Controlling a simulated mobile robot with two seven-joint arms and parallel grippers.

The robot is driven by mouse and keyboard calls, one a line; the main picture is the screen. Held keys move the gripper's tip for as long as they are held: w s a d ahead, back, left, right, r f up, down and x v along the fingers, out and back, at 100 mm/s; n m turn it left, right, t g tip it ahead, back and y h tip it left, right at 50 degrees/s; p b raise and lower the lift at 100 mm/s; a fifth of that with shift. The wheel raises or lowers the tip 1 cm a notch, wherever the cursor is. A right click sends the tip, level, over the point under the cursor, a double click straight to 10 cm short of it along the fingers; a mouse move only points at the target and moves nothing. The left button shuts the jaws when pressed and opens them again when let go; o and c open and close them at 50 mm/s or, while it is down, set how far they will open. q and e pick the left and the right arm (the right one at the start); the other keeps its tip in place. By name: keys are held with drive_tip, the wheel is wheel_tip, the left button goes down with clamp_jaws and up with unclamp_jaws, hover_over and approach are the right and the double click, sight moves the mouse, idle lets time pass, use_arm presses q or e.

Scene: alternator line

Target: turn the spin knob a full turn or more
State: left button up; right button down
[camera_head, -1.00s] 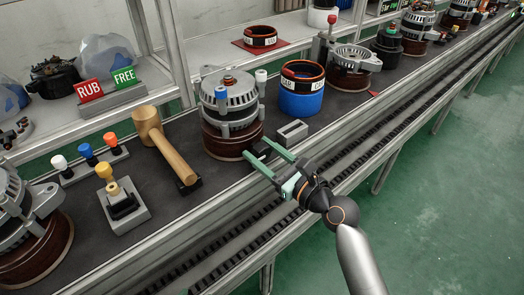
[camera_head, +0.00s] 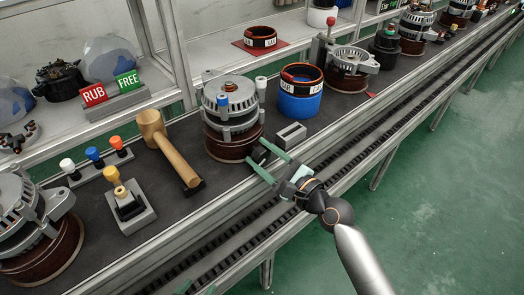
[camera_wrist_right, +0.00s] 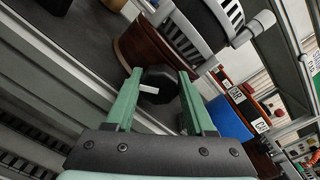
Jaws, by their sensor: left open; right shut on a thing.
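The spin knob is a dark, faceted knob with a white mark on its face (camera_wrist_right: 155,77). In the head view it shows as a small black shape (camera_head: 259,156) at the front of the bench, below the alternator. My right gripper (camera_head: 256,154) reaches in from the lower right. Its two green fingers lie on either side of the knob and are shut on it; the fingers also show in the right wrist view (camera_wrist_right: 155,92). My left gripper (camera_head: 198,288) shows only as green fingertips at the bottom edge, open and apart from the bench objects.
An alternator on a brown round base (camera_head: 232,148) stands close behind the knob. A grey slotted block (camera_head: 291,135) is just right of it. A wooden mallet (camera_head: 172,152) lies to the left. A roller rail runs along the bench front, with open green floor beyond.

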use_arm(q)
drive_tip(key=shift+r, duration=0.2)
use_arm(e)
drive_tip(key=shift+n, duration=0.5)
use_arm(q)
drive_tip(key=shift+d, duration=0.1)
use_arm(e)
drive_tip(key=shift+c, duration=1.3)
unclamp_jaws()
drive_tip(key=shift+f, duration=0.1)
use_arm(q)
drive_tip(key=shift+s, duration=0.1)
use_arm(e)
drive_tip(key=shift+s, duration=0.1)
